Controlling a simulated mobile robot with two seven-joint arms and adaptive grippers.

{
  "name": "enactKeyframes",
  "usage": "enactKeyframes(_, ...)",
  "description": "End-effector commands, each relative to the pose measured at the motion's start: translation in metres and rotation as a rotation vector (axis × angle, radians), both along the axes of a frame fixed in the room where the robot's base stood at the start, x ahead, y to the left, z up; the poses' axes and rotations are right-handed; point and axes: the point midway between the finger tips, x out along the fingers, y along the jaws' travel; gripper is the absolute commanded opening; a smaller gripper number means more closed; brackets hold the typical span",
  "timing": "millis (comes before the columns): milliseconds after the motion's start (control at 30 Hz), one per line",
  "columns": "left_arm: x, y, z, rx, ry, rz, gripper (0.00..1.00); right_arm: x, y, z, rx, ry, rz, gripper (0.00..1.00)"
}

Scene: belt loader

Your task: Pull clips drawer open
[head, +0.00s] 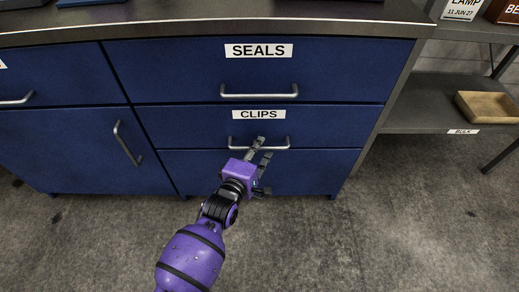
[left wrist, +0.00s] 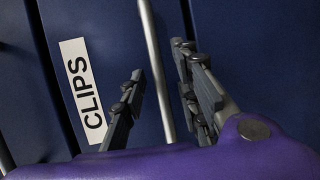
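The clips drawer (head: 340,118) is the blue drawer front with the white CLIPS label (head: 259,114), below the SEALS drawer. It sits flush with the cabinet and looks shut. Its silver bar handle (head: 280,143) also shows in the left wrist view (left wrist: 153,62), running between my fingers. My left gripper (head: 263,149) is at the handle's middle, with its fingers apart. In the left wrist view my left gripper (left wrist: 160,65) has one finger on each side of the bar, with gaps visible. My right gripper is not in view.
The SEALS drawer (head: 180,75) with its own handle (head: 259,91) is above. A cabinet door (head: 70,150) is to the left. At right, a BULK shelf (head: 420,120) holds a shallow tan tray (head: 490,106). The grey floor (head: 370,240) in front looks clear.

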Motion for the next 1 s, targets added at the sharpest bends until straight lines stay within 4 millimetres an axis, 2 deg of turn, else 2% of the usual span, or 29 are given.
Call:
enactKeyframes(133,0.0079,-0.0032,-0.0021,0.000,0.000,0.000,0.29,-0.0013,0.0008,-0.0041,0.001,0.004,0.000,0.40)
enactKeyframes(367,0.0087,-0.0035,-0.0012,0.001,0.000,0.000,0.29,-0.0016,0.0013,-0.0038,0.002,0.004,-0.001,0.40)
enactKeyframes(600,0.0085,-0.0034,-0.0013,0.001,0.000,0.000,0.00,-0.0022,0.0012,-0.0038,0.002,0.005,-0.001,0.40)
enactKeyframes(1000,0.0072,-0.0034,-0.0009,-0.002,0.000,0.000,0.00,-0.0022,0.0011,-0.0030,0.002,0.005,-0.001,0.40)
